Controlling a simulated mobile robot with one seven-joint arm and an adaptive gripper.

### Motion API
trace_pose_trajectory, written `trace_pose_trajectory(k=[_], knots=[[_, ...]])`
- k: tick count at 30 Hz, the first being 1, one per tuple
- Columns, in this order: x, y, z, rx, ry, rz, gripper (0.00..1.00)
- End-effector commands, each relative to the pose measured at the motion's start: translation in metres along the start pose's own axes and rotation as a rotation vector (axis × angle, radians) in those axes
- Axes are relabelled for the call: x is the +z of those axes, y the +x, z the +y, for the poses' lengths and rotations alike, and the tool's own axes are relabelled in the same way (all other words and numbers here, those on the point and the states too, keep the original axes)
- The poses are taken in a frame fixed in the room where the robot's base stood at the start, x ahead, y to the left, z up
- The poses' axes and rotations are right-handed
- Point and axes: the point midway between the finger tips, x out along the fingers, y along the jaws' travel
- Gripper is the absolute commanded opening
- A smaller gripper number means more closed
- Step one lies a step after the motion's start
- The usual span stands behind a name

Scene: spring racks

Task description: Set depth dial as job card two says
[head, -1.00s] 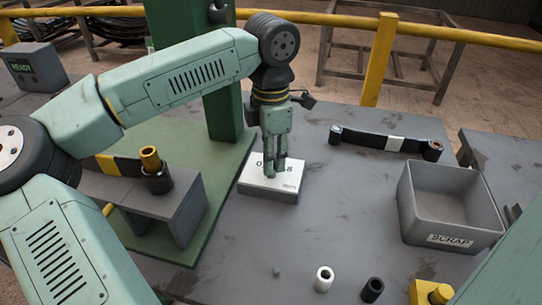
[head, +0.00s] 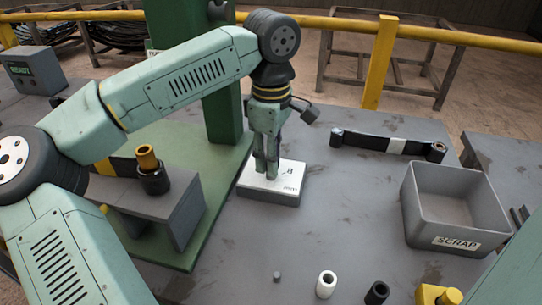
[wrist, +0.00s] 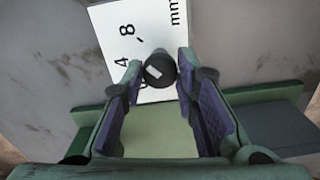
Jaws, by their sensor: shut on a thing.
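The depth dial is a white-topped box (head: 284,190) on the bench, with black figures and a black round knob (wrist: 160,69). My gripper (head: 270,178) points down over the box, its fingers closed on the knob from both sides. In the wrist view, the box's white face (wrist: 118,20) shows a 4, an 8 and "mm", with another figure partly hidden by a finger. A short white mark lies on the knob's top, left of its middle. In the head view my fingers hide the knob and part of the scale. I see no readable job card.
A grey scrap bin (head: 457,226) stands at the right. A black strap-like part (head: 385,143) with round ends lies behind it. White (head: 326,284) and black (head: 377,293) sleeves stand at the front. A green column (head: 222,108) rises behind my gripper. A grey stand (head: 186,208) is at the left.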

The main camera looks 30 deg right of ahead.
Motion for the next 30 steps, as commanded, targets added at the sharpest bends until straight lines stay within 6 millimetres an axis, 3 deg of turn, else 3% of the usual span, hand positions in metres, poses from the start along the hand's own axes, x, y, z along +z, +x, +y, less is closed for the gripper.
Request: trace_pose_trajectory(k=[17, 18, 27, 30], knots=[[0.0002, -0.0001, -0.0001, 0.000, 0.036, -0.001, 0.00], [0.0002, -0.0001, -0.0001, 0.000, 0.036, -0.001, 0.29], [0.0001, 0.0000, 0.0000, 0.000, 0.034, 0.000, 0.48], [0.0001, 0.0000, 0.0000, 0.000, 0.034, 0.000, 0.48]])
